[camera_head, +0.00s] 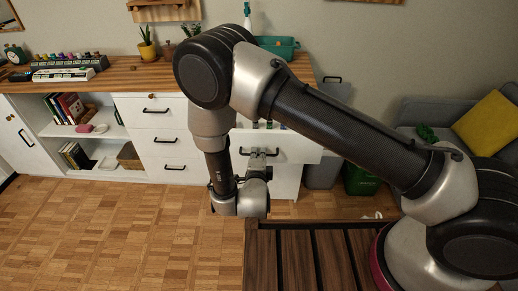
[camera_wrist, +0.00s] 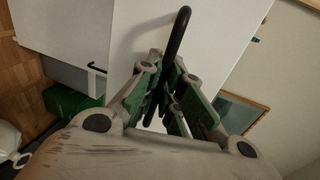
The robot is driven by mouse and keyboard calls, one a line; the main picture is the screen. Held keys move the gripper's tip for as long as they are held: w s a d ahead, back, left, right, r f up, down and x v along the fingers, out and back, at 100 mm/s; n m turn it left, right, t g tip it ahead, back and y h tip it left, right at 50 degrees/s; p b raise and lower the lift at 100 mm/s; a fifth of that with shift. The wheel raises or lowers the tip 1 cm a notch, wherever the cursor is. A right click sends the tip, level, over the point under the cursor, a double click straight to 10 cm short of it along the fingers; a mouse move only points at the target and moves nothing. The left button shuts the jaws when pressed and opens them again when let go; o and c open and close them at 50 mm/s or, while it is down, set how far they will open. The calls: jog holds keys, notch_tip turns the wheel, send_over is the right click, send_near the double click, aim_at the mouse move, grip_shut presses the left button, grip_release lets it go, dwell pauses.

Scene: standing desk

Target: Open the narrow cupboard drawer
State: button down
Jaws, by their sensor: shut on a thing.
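The drawer in my grip has a white front (camera_head: 300,148) and stands out from the right end of the white cupboard. Small green items show inside it over the top edge. Its black bar handle (camera_wrist: 180,32) shows in the wrist view, with the white front beside it. My gripper (camera_wrist: 172,72) is shut on this handle, its green-padded fingers on either side of the bar. In the head view my gripper (camera_head: 262,160) is at the drawer's front, partly hidden by my wrist.
White drawers with black handles (camera_head: 156,110) are shut to the left, beside open shelves (camera_head: 92,130). A green bin (camera_head: 360,180) and a grey bin (camera_head: 322,172) stand right of the drawer. A grey sofa (camera_head: 432,112) is further right. Wooden floor (camera_head: 110,235) is clear in front.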

jog(key=shift+f+v, duration=0.15)
jog(key=shift+v, duration=0.55)
jog(key=shift+f+v, duration=0.15)
jog(key=shift+v, duration=0.5)
jog(key=shift+s, duration=0.1)
jog(key=c, duration=1.6)
grip_release()
jog(key=shift+o, duration=0.2)
jog(key=shift+r, duration=0.1)
